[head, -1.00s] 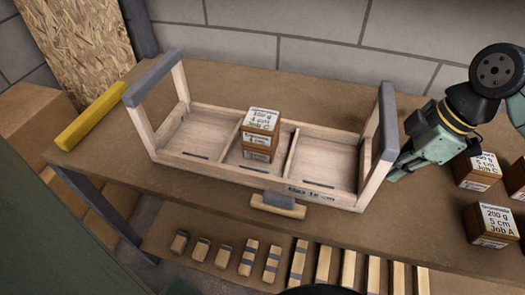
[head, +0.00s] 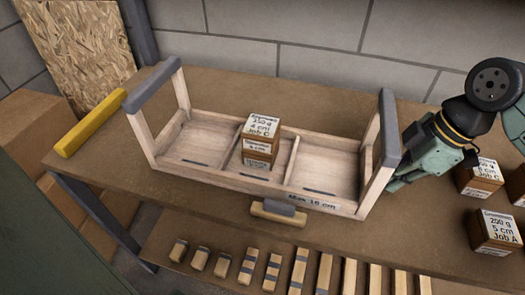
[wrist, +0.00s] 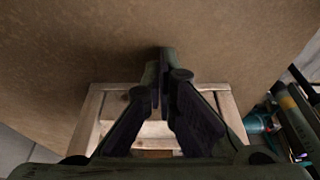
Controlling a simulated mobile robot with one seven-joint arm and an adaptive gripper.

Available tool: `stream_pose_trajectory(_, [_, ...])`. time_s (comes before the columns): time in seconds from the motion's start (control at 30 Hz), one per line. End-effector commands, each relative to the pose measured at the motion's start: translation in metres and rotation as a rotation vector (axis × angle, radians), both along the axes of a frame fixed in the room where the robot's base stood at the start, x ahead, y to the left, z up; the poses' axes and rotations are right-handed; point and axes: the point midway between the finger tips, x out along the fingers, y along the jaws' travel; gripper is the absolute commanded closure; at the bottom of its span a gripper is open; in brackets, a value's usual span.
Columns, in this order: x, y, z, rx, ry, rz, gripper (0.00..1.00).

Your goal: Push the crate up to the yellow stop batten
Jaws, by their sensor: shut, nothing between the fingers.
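The crate (head: 205,184) is a long pale wooden tray with upright end frames topped by grey bars. It stands on the brown bench. A stack of labelled wooden blocks (head: 260,140) sits in its middle compartment; the side compartments look empty. The yellow stop batten (head: 90,124) lies left of the crate, with bare bench between them. My gripper (head: 392,184) is shut and empty, low beside the crate's right end frame; I cannot tell whether it touches. In the wrist view my shut fingers (wrist: 165,75) overlap pale wooden framing (wrist: 93,112).
Labelled blocks (head: 494,232) stand on the bench at the right, near my arm. A small wooden piece with a grey top (head: 278,212) is at the bench's front edge. Several wooden pieces (head: 273,268) line a lower shelf. A block wall (head: 300,45) closes the back.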

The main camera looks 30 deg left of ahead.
Motion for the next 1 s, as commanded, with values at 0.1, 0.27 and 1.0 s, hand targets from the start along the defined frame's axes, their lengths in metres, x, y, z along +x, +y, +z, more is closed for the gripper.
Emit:
stream_pose_trajectory(0.1, [0.0,0.0,0.0,0.0,0.0,0.0,1.0])
stream_pose_trajectory(0.27, [0.0,0.0,0.0,0.0,0.0,0.0,1.0])
stream_pose_trajectory(1.0, [-0.008,0.024,0.0,0.001,-0.001,0.003,1.0])
